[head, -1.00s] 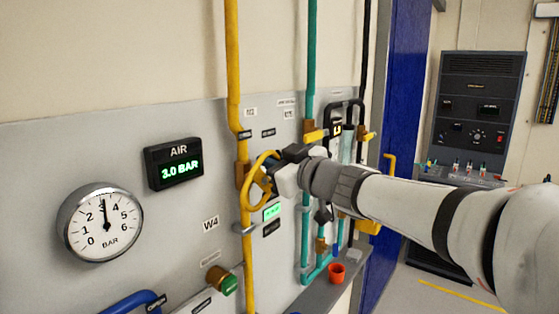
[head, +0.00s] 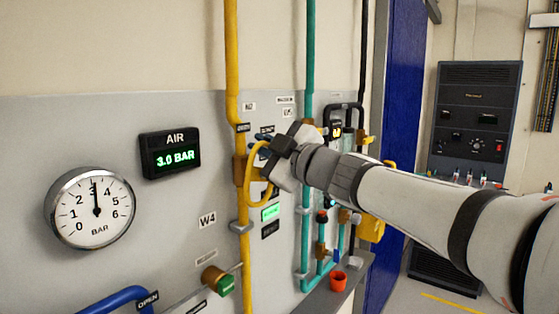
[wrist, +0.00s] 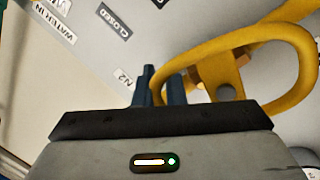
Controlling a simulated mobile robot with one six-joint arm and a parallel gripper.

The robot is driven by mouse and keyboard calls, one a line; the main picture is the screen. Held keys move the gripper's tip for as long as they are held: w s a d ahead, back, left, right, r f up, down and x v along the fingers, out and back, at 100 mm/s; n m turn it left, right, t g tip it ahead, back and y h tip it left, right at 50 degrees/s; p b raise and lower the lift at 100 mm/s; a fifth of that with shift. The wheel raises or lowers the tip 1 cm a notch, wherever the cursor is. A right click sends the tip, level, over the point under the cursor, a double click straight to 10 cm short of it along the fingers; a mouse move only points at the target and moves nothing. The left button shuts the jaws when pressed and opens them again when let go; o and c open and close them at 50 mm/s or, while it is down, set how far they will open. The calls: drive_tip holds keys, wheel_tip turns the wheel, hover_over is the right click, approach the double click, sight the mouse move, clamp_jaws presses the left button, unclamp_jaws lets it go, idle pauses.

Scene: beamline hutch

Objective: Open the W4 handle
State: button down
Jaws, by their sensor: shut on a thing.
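A yellow loop-shaped handle (head: 249,191) sits at a brass valve body on the upright yellow pipe (head: 233,60), in the middle of the head view. The W4 label (head: 207,220) is on the grey panel just left of that pipe. My gripper (head: 265,145) is shut on the upper right part of the loop handle. In the wrist view, the blue fingers (wrist: 160,88) meet the left end of the loop handle (wrist: 300,38). The exact contact is partly hidden by the gripper body.
A round gauge (head: 92,208) and an AIR display (head: 171,156) reading 3.0 BAR are on the panel at left. A green-ended brass valve (head: 219,281) sits below the W4 label. Teal pipes (head: 311,60) and a red cup (head: 338,281) are at right. A CLOSED label (wrist: 115,22) shows in the wrist view.

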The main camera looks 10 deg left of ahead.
drive_tip(key=shift+s+a+r+n+y+b, duration=0.15)
drive_tip(key=shift+s+n+y+b, duration=0.15)
drive_tip(key=shift+n+b, duration=0.45)
drive_tip(key=shift+s+a+r+n+y+b, duration=0.1)
drive_tip(key=shift+s+a+n+y+b, duration=0.2)
drive_tip(key=shift+n, duration=0.85)
drive_tip(key=shift+d, duration=0.15)
drive_tip(key=c, duration=1.5)
unclamp_jaws()
drive_tip(key=shift+s, duration=0.1)
